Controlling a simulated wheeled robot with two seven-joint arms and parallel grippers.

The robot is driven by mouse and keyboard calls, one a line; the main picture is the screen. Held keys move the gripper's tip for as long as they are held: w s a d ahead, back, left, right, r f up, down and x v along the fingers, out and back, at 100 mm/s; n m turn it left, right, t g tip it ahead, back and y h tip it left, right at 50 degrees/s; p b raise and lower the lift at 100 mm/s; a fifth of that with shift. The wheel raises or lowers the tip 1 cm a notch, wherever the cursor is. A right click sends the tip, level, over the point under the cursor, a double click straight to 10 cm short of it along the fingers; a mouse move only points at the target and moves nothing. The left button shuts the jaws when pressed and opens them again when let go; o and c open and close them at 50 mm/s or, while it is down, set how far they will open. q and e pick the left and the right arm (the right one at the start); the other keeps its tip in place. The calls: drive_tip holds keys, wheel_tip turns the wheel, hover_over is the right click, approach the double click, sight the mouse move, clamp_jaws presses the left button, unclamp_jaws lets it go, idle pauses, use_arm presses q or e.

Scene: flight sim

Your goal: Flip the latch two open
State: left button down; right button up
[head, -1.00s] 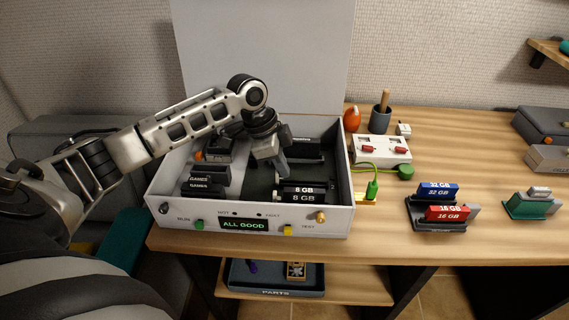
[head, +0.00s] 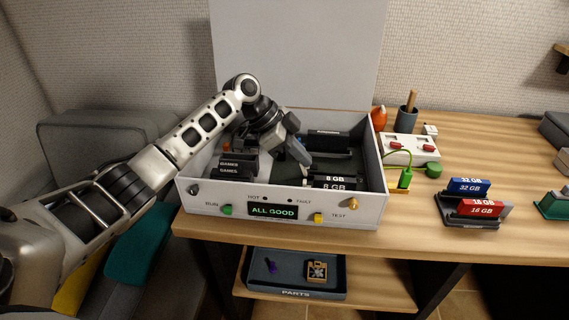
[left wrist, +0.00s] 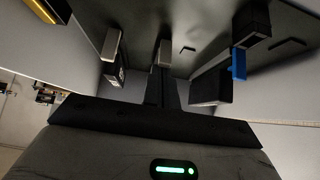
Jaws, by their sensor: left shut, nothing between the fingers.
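The open white case (head: 283,219) stands on the desk with its lid raised at the back. Black 8 GB modules (head: 328,184) sit at its front right. My left gripper (head: 300,153) is inside the case, shut and empty, tilted down above and behind these modules. In the left wrist view its closed fingers (left wrist: 164,75) point into the case, between dark upright parts. A small blue piece (left wrist: 238,63) shows beside a dark block there. I cannot tell which part is latch two or how it stands. My right gripper is not in view.
Black GAMES modules (head: 233,168) stand at the case's left. A white board with red switches (head: 410,147) and a green cable (head: 405,178) lie right of the case. A holder with blue and red modules (head: 470,208) stands farther right. A parts tray (head: 296,274) is below.

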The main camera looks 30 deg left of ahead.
use_arm(q)
drive_tip(key=shift+a+f+t+h, duration=0.25)
drive_tip(key=shift+t+h, duration=0.05)
drive_tip(key=shift+h, duration=0.4)
drive_tip(key=shift+s+a+b, duration=0.15)
drive_tip(key=shift+a+b, duration=0.15)
drive_tip(key=shift+b, duration=0.05)
drive_tip(key=shift+d, duration=0.1)
drive_tip(key=shift+w+d+f, duration=0.15)
drive_tip(key=shift+w+d, duration=0.05)
drive_tip(key=shift+d, duration=0.45)
